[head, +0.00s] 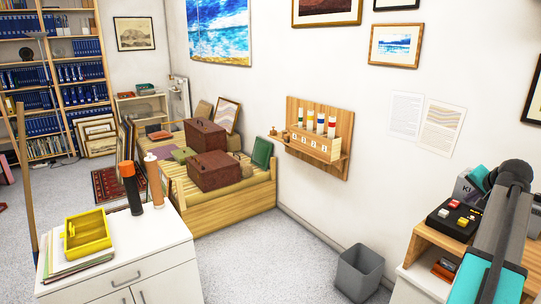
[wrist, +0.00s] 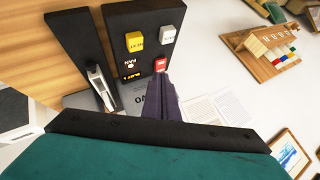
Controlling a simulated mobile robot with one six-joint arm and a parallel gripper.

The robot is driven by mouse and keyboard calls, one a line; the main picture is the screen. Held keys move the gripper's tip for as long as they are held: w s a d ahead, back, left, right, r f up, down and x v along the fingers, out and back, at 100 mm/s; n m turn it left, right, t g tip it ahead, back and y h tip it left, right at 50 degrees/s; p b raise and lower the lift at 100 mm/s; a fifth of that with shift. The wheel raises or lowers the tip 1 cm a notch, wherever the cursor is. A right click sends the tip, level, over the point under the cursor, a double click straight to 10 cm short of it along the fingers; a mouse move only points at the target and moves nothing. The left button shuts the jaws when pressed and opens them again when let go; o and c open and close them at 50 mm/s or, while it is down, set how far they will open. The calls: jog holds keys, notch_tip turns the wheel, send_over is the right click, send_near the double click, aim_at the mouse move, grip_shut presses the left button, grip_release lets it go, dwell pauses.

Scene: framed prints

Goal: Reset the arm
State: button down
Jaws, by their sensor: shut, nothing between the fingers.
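My gripper (wrist: 168,82) shows in the wrist view with its dark fingers together and nothing between them. Its tips appear close to a red button on a black control box (wrist: 117,55); I cannot tell whether they touch it. In the head view my grey and teal arm rises at the right edge and bends over beside the same black box (head: 446,226), which stands on a wooden-topped cabinet. The fingers cannot be made out in the head view.
A wall rack (head: 318,148) with colored tubes hangs beyond. A grey bin (head: 359,272) stands on the floor. A white cabinet (head: 135,255) holds a yellow tray (head: 88,236) and bottles. The central floor is clear.

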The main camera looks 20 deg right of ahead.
jog(key=w+a+f+n+y, duration=0.3)
jog(key=w+a+f+y, duration=0.1)
jog(key=w+a+f, duration=1.45)
jog(key=w+a+f+n+g+y, duration=0.1)
jog(key=a+f+n+g+y, duration=0.25)
jog(key=a+f, duration=2)
jog(key=s+a+f+n+g, duration=0.25)
jog(key=s+a+f, duration=0.55)
jog(key=a, duration=0.4)
jog(key=s+a+f+n+g, duration=0.2)
jog(key=s+a+f+g, duration=0.1)
jog(key=s+a+f, duration=0.65)
jog(key=s+a+f+n+g+h, duration=0.1)
jog(key=s+a+f+n+g, duration=0.1)
jog(key=s, duration=0.8)
jog(key=s+a+f+n+g+h, duration=0.1)
jog(key=s+a+f+n+g, duration=0.1)
jog(key=s, duration=0.9)
jog(key=shift+s+a+n, duration=0.25)
jog(key=shift+a+n, duration=0.45)
jog(key=shift+a, duration=0.4)
jog(key=shift+f, duration=0.1)
